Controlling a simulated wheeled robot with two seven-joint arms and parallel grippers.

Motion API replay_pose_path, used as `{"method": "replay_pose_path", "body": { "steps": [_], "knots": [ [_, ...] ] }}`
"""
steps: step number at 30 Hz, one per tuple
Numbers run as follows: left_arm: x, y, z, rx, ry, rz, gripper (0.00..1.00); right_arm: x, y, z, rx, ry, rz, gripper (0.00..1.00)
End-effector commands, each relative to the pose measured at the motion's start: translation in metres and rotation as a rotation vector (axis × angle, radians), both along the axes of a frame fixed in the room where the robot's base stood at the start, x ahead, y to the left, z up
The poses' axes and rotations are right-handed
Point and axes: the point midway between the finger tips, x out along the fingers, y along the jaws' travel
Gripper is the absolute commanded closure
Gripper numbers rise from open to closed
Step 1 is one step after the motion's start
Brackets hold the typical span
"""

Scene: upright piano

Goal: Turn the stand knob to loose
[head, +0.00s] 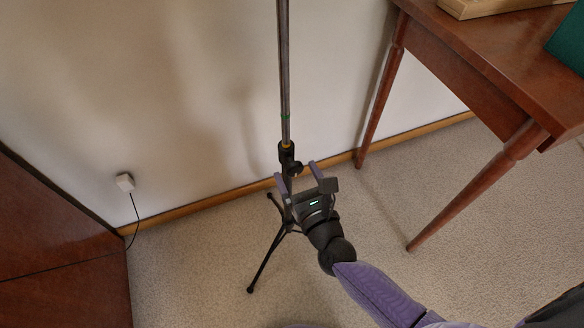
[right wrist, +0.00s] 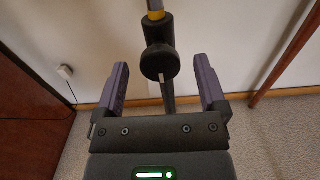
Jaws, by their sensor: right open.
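The stand (head: 284,75) is a thin metal pole with a black clutch and dark tripod legs on the carpet, close to the wall. Its round black knob (right wrist: 160,63) faces the right wrist camera and has a pale mark at its lower edge. In the head view the small dark knob (head: 296,168) sits at the clutch's lower right. My right gripper (head: 295,171) is open, its purple fingers to either side of the knob in the right wrist view (right wrist: 160,66), with visible gaps and nothing held. Whether the fingertips reach the knob's depth is unclear. My left gripper is out of view.
A brown wooden table (head: 470,45) stands at the right, its slanted legs near the stand. A dark red-brown wooden piece (head: 60,250) fills the lower left. A white wall plug (head: 125,182) has a black cord. Carpet is clear between stand and table.

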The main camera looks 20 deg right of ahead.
Motion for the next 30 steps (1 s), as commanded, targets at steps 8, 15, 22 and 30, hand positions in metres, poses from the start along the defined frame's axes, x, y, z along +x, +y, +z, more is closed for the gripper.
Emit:
{"method": "replay_pose_path", "body": {
  "steps": [8,15,22,30],
  "knots": [
    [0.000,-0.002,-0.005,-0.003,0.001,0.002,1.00,0.020,0.001,-0.001,-0.001,0.002,0.000,0.09],
    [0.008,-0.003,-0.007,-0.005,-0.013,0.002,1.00,0.019,0.000,0.000,-0.001,0.001,0.000,0.30],
    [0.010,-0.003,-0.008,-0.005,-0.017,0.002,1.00,0.019,0.000,0.000,-0.002,0.001,0.000,0.79],
    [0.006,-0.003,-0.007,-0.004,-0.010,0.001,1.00,0.019,0.000,0.000,-0.009,0.001,0.000,1.00]
  ]
}}
